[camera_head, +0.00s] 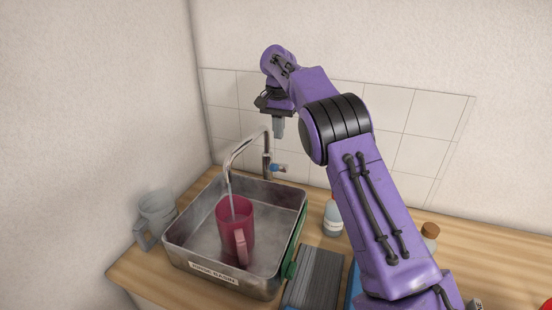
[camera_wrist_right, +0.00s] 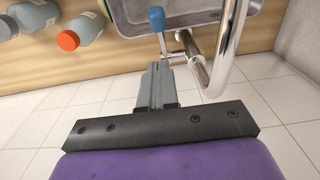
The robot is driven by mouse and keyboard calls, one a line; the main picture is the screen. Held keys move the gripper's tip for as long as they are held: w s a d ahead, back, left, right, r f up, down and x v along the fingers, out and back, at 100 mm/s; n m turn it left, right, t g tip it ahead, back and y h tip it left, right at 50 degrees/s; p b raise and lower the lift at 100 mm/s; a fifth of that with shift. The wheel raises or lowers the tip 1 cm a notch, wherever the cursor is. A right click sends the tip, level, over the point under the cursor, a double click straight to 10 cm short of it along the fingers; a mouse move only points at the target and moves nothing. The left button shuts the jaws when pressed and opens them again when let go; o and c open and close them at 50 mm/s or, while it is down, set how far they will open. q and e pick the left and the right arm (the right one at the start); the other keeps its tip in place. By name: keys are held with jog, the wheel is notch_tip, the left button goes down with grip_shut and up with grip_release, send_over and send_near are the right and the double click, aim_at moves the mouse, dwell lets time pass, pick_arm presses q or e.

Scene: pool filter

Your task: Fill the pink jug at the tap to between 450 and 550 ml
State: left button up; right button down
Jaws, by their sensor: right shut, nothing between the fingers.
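The pink jug (camera_head: 235,228) stands upright in the metal basin (camera_head: 180,243), its handle facing the front. The tap (camera_head: 266,143) arches over from the back, its spout above the jug. A thin pale line runs from the spout into the jug and looks like water; the level inside cannot be read. The tap's blue-tipped lever (camera_head: 279,168) points right, and its blue tip shows in the wrist view (camera_wrist_right: 157,19). My right gripper (camera_head: 278,130) is shut and empty, above the lever and apart from it; its fingers also show in the wrist view (camera_wrist_right: 155,80). My left gripper is out of view.
A grey jug (camera_head: 157,210) stands left of the basin. A white bottle (camera_head: 332,220), a grey ribbed block (camera_head: 315,275) and a brown-capped bottle (camera_head: 430,236) are to the right. The tiled wall (camera_head: 420,120) is close behind the tap.

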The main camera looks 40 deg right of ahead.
notch_tip(320, 180, down, 4)
jog(key=shift+w+f+b, duration=0.1)
jog(key=shift+b, duration=0.2)
jog(key=shift+s+a+f, duration=0.45)
jog(key=shift+a+f, duration=0.15)
jog(key=shift+f, duration=0.25)
jog(key=shift+s+a+f, duration=0.25)
jog(key=shift+a+f, duration=0.05)
jog(key=shift+a, duration=0.05)
jog(key=shift+w+f, duration=0.1)
jog(key=shift+d, duration=0.1)
